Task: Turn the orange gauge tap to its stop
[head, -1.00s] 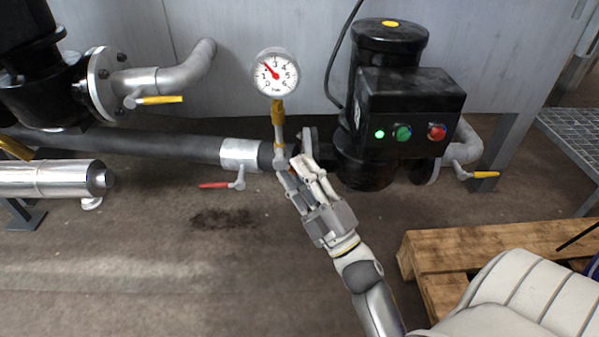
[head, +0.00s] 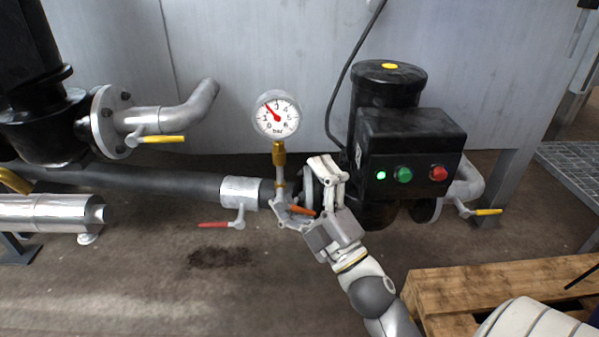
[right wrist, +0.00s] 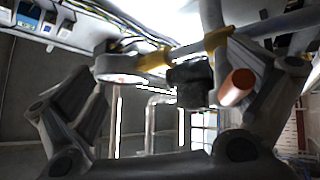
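The orange gauge tap (head: 302,210) sticks out to the right at the foot of the pressure gauge's thin pipe. The round white gauge (head: 277,115) stands above it on a brass fitting, its red needle pointing up and left. My right gripper (head: 308,190) is open, with its fingers spread on either side of the tap. In the right wrist view the orange tap (right wrist: 237,87) lies between the spread fingers, close to the right one; I cannot tell whether they touch. My left gripper is not in view.
A red-handled valve (head: 222,224) sits on the pipe to the left. The black motor (head: 388,85) and its control box with a green (head: 403,175) and a red button (head: 439,173) stand close on the right. A wooden pallet (head: 480,285) lies at lower right.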

